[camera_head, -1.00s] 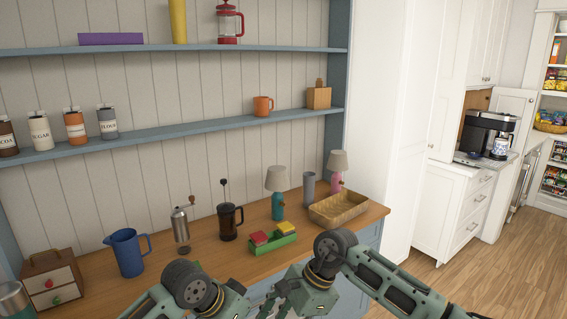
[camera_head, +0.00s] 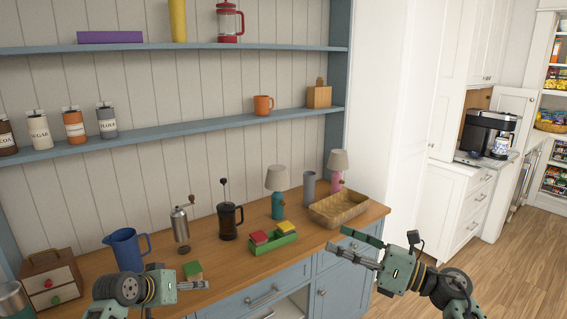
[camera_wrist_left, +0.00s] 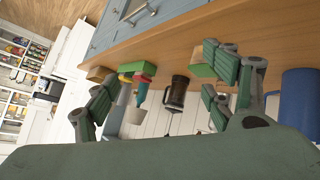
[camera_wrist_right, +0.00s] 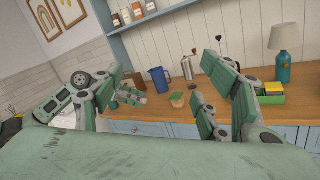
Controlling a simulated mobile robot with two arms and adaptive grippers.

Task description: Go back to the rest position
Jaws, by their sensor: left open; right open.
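My right gripper (camera_head: 357,246) is at the right, in front of the cabinet below the basket. Its fingers are spread and empty. A small green-topped block (camera_head: 193,270) sits on the counter just beyond the left gripper, partly hidden by it; it also shows in the right wrist view (camera_wrist_right: 177,99).
The wooden counter (camera_head: 215,258) holds a blue jug (camera_head: 126,250), grinder (camera_head: 181,228), black French press (camera_head: 229,220), green tray (camera_head: 274,244) with red and yellow blocks, lamps and basket (camera_head: 338,208). A small drawer box (camera_head: 50,284) stands far left. Floor (camera_head: 505,260) is clear at right.

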